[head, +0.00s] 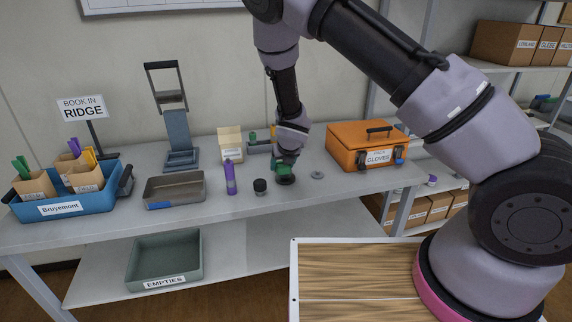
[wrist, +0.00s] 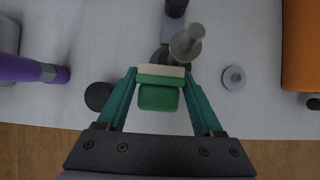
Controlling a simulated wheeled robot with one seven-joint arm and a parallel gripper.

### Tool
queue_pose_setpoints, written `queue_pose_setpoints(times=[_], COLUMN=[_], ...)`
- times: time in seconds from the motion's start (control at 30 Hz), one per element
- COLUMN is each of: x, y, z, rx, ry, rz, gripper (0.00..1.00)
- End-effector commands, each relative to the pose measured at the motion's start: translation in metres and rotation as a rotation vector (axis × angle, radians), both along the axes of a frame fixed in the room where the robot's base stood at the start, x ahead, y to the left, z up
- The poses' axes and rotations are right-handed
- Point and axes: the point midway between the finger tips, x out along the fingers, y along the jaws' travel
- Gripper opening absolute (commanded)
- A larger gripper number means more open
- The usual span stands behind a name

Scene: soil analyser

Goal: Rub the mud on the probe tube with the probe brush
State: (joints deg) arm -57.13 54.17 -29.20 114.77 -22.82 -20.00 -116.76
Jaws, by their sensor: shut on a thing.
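My gripper (wrist: 160,88) is shut on a green brush (wrist: 160,97) with a cream bristle strip (wrist: 161,71). In the head view my gripper (head: 284,168) is low over the bench, right of the middle. A grey upright tube (wrist: 186,42), apparently the probe tube, stands just beyond the bristles in the wrist view. A small reddish-brown patch (wrist: 195,47), likely mud, shows at its side. The bristles are very close to the tube; I cannot tell whether they touch. In the head view my gripper hides most of the tube, above a dark round base (head: 286,180).
A dark jar (head: 260,187) and a purple tube (head: 230,178) stand left of my gripper. A grey disc (head: 317,174) lies to its right, before the orange box (head: 366,148). A cream box (head: 231,146) and grey caddy (head: 260,149) stand behind. A metal tray (head: 174,188) is further left.

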Motion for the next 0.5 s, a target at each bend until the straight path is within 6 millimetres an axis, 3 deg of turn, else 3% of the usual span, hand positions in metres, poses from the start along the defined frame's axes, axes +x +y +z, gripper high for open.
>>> queue_pose_setpoints(times=[0.23,0.5], x=[-0.004,-0.030], y=[-0.001,-0.008], z=[0.000,0.000], rx=[-0.001,-0.002], ry=[0.001,0.001], rz=[0.001,0.003], gripper=[0.00,0.00])
